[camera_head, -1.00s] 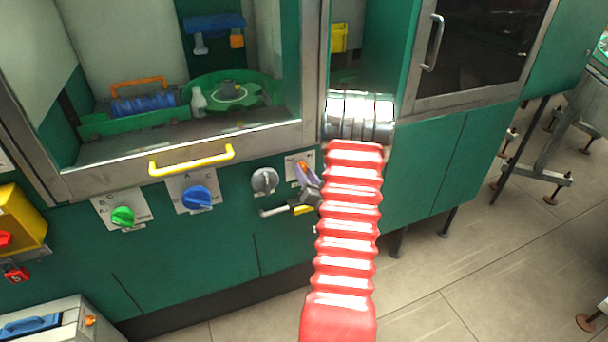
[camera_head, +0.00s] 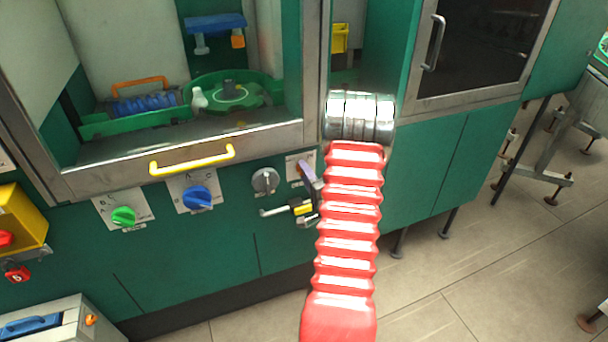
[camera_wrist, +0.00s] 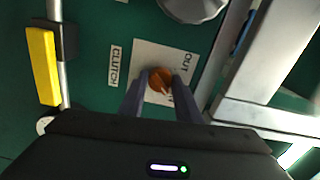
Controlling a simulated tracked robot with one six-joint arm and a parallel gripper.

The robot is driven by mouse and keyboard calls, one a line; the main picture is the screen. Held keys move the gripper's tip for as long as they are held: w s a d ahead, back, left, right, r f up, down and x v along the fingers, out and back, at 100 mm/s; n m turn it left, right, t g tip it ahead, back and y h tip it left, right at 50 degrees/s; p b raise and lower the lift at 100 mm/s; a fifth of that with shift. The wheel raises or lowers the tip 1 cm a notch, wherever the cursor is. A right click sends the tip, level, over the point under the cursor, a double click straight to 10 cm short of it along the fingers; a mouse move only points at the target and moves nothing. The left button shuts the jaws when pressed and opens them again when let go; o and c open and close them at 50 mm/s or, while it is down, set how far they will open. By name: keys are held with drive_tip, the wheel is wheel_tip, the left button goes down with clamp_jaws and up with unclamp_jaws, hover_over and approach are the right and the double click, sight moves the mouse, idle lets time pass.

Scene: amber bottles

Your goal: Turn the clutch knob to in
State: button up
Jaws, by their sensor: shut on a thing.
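The orange clutch knob (camera_wrist: 160,79) sits on a pale plate (camera_wrist: 148,58) in the wrist view, beside a CLUTCH label (camera_wrist: 115,64). The word OUT is on the plate to the knob's right; lettering below the knob is partly covered. My gripper (camera_wrist: 159,88) has one finger on each side of the knob and is shut on it. In the head view my gripper (camera_head: 310,183) is at the pale plate (camera_head: 293,168), and the knob is hidden there. I cannot tell exactly where the knob points.
A grey knob (camera_head: 265,181) is left of the clutch plate, with blue (camera_head: 197,198) and green (camera_head: 123,216) knobs farther left. A metal lever with a yellow grip (camera_wrist: 42,66) is close to my gripper. A yellow handle (camera_head: 192,160) sticks out above.

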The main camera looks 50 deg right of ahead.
drive_tip(key=shift+m, duration=0.6)
drive_tip(key=shift+f, duration=0.1)
drive_tip(key=o, duration=1.1)
drive_tip(key=shift+c, duration=0.2)
drive_tip(key=v, duration=1.3)
drive_tip(key=shift+s+a, duration=0.15)
drive_tip(key=shift+s, duration=0.15)
drive_tip(key=shift+f, duration=0.1)
